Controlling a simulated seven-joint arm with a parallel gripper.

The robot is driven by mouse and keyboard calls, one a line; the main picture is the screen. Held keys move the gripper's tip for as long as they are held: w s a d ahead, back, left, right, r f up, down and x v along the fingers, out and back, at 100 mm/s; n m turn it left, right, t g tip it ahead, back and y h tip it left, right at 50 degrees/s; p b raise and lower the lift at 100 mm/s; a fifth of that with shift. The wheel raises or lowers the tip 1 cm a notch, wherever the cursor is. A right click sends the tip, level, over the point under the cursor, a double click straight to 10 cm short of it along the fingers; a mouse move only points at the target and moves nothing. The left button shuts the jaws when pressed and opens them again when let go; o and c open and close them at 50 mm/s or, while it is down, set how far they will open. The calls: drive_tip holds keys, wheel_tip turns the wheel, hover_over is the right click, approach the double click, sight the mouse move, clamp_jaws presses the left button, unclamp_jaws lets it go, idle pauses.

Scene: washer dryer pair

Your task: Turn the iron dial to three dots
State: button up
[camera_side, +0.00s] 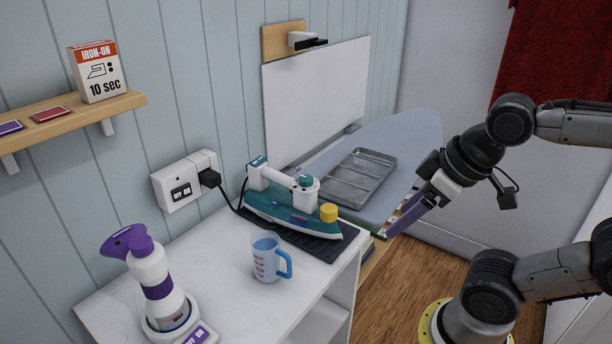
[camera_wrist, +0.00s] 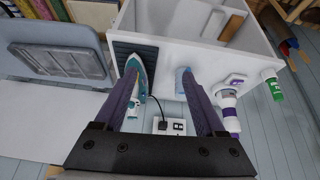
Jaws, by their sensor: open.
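A teal and white iron (camera_side: 270,206) lies on a dark ribbed mat (camera_side: 336,246) on the white cabinet top. A round white knob with a teal top (camera_side: 306,181) stands at the front end of its handle, and a yellow cap (camera_side: 328,212) sits near its nose. I cannot tell for certain which is the dial, and no dot marks are readable. The iron also shows in the wrist view (camera_wrist: 146,60), partly behind a finger. My gripper (camera_side: 388,231) is open and empty, to the right of the iron and apart from it. Its purple fingers (camera_wrist: 160,72) are spread in the wrist view.
A blue measuring cup (camera_side: 266,258) stands in front of the iron, and a purple and white spray bottle (camera_side: 156,284) stands further left. The iron's cord runs to a wall outlet (camera_side: 184,182). A metal tray (camera_side: 358,178) rests on the ironing board (camera_side: 408,133) behind.

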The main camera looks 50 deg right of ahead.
drive_tip(key=n, duration=0.2)
wheel_tip(320, 180, up, 8)
drive_tip(key=r+n+g+h, duration=0.1)
drive_tip(key=n+g+h, duration=0.15)
drive_tip(key=n, duration=2.15)
hover_over(306, 178)
drive_tip(key=s+a, duration=0.4)
drive_tip(key=shift+h, duration=0.35)
drive_tip(key=x, duration=1.4)
drive_tip(key=shift+s+a+f, duration=0.15)
drive_tip(key=shift+f, duration=0.05)
clamp_jaws()
